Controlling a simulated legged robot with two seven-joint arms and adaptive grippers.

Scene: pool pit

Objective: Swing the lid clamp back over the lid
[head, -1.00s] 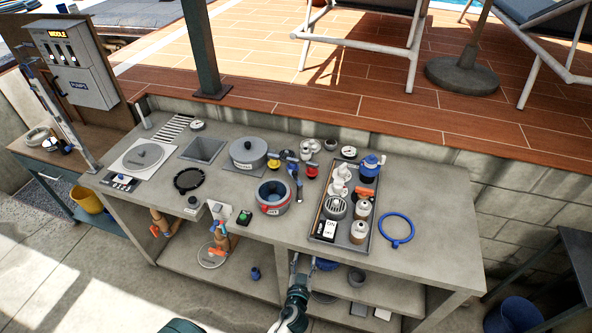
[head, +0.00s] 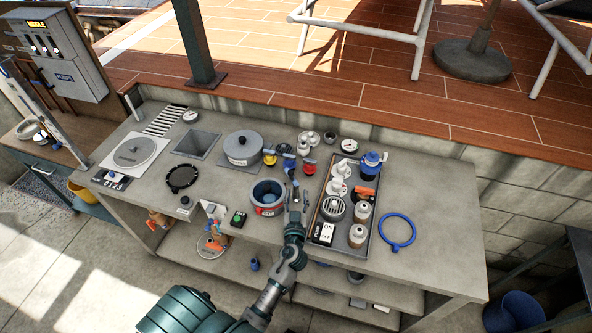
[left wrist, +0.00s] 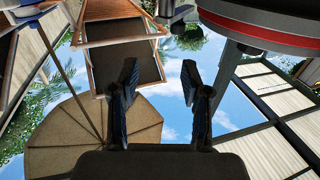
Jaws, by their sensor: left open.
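A round grey pot with a red band (head: 267,197) stands open on the counter, its inside blue. A dark blue-grey jointed piece (head: 289,165), probably the lid clamp, stands at its right side, turned away from the opening. A grey round lid (head: 243,147) with a knob sits behind, to the left. My left gripper (head: 293,191) is at the right side of the banded pot, close to the clamp piece; contact cannot be told. In the left wrist view, its fingers (left wrist: 161,92) are apart with nothing between them, and the red-banded rim (left wrist: 262,28) is at upper right. My right gripper is not in view.
A grey tray (head: 318,243) with white fittings and jars stands right of my gripper. A blue ring (head: 397,232) lies farther right. A black ring (head: 183,178) and a square opening (head: 196,143) are on the left. The counter's right end is clear.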

